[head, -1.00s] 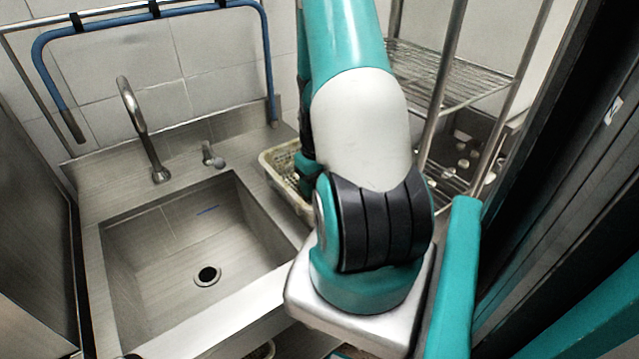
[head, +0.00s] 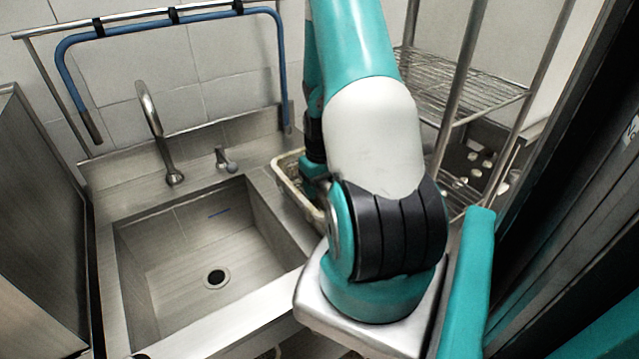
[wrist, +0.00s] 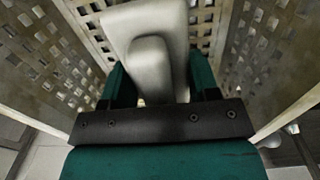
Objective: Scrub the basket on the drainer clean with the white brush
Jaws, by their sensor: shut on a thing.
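The basket (head: 288,178) is pale cream and stands on the drainer to the right of the sink, partly hidden behind my arm in the head view. The wrist view shows its perforated walls (wrist: 45,50) close on both sides, stained brown in places. My gripper (wrist: 150,85) is down between these walls. Its dark green fingers are shut on the white brush (wrist: 150,30), whose pale body fills the middle of the wrist view. The bristles are hidden, and I cannot tell whether they touch the basket. In the head view my arm hides the gripper and brush.
An empty steel sink (head: 180,265) with a tap (head: 158,140) lies left of the basket. A blue hose (head: 180,18) hangs on the rail behind. A wire shelf rack (head: 470,90) stands to the right, close to my arm.

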